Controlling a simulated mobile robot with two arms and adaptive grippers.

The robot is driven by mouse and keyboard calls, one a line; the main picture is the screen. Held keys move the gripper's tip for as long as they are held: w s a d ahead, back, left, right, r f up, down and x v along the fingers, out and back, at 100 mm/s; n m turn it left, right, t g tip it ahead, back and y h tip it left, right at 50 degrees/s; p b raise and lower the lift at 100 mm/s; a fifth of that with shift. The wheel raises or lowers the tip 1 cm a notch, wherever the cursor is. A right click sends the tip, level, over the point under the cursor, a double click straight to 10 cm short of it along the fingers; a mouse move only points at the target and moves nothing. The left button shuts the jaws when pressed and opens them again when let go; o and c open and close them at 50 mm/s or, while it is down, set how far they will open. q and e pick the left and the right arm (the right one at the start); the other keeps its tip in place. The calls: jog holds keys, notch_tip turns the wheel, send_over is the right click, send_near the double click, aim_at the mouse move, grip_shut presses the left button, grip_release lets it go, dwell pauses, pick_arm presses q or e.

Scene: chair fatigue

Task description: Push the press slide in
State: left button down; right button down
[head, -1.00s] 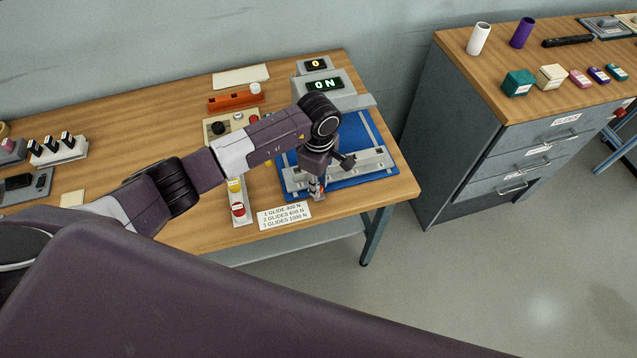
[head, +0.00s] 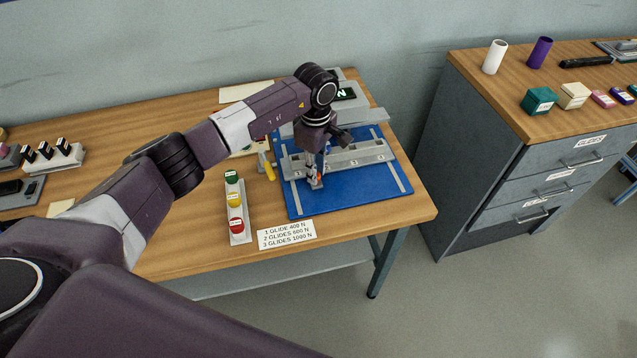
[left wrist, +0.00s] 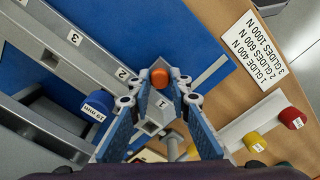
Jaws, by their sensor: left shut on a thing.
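The press slide is a long grey bar with numbered places (head: 358,155), lying across a blue mat (head: 350,198) on the wooden table. The fingers hide part of the handle. The grey press (head: 350,108) stands behind, partly covered by my arm. My right gripper is out of view.
A strip with green, yellow and red buttons (head: 235,200) lies left of the mat. A white sign about glides (head: 287,234) lies in front. A grey drawer cabinet (head: 480,190) stands right. The mat's front part is clear.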

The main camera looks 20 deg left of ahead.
pick_arm(q)
jog(key=c, duration=1.8)
grip_release()
jog(key=shift+o, duration=0.2)
notch_tip(320, 180, up, 12)
